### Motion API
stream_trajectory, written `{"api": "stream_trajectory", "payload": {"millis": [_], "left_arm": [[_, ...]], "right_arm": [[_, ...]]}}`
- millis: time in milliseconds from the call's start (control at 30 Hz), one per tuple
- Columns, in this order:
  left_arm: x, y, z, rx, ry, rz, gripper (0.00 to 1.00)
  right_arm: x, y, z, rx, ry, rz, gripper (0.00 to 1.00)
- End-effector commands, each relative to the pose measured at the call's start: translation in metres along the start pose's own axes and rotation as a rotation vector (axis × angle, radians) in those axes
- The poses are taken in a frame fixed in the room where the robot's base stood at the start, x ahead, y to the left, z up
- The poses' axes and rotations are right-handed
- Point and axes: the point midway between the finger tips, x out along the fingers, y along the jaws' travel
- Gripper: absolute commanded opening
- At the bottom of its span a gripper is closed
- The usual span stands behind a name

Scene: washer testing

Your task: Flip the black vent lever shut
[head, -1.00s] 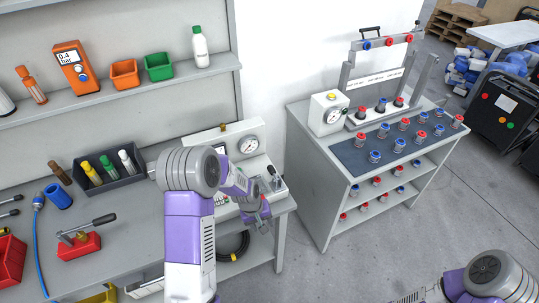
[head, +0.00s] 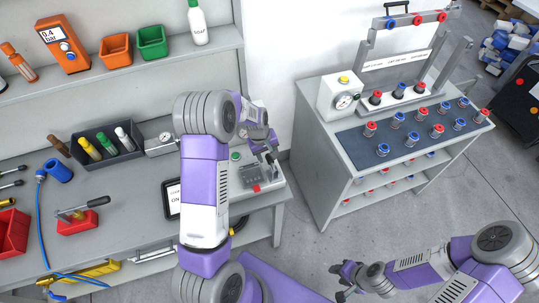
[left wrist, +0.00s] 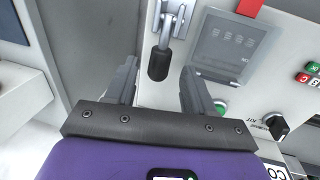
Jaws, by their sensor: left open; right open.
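The vent lever's black grip (left wrist: 158,62) shows in the left wrist view, at the end of a bright metal arm on the light grey tester panel. In the head view, the lever is too small and covered to make out clearly. My left gripper (left wrist: 160,78) is open, with one finger to each side of the grip in the picture; no contact is visible, and I cannot tell the depth gap. In the head view, my left gripper (head: 267,152) is over the right end of the bench's tester. My right gripper (head: 342,281) is open and empty above the floor.
Beside the lever are a grey cover plate (left wrist: 225,45), a green button (left wrist: 220,108) and a black knob (left wrist: 276,126). A side table (head: 318,132) with red and blue fittings stands to the right.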

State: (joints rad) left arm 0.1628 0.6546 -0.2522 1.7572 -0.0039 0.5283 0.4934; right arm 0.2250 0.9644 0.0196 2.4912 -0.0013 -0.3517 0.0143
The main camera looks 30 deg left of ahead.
Motion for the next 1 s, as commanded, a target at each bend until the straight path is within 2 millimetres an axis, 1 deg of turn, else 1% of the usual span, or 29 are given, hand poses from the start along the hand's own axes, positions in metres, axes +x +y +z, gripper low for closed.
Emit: {"api": "stream_trajectory", "payload": {"millis": [33,200,467,500,833,1000], "left_arm": [[0.008,-0.001,0.000,0.000,-0.002,-0.002,0.53],[0.021,0.000,0.000,0.000,0.000,0.000,0.53],[0.022,0.000,0.000,0.000,0.001,0.001,0.53],[0.022,0.000,0.000,0.000,0.001,0.001,0.52],[0.022,0.000,0.000,0.000,0.001,0.001,0.01],[0.022,0.000,0.000,0.000,0.001,0.001,0.00]], "right_arm": [[0.000,0.000,0.000,0.000,0.001,0.000,0.43],[0.001,0.000,0.000,0.000,0.001,0.000,0.43],[0.000,0.000,0.000,0.000,0.001,0.000,0.43],[0.000,0.000,0.000,0.000,0.001,0.000,0.43],[0.000,0.000,0.000,0.000,0.001,0.000,0.43],[0.000,0.000,0.000,0.000,0.001,0.000,0.43]]}}
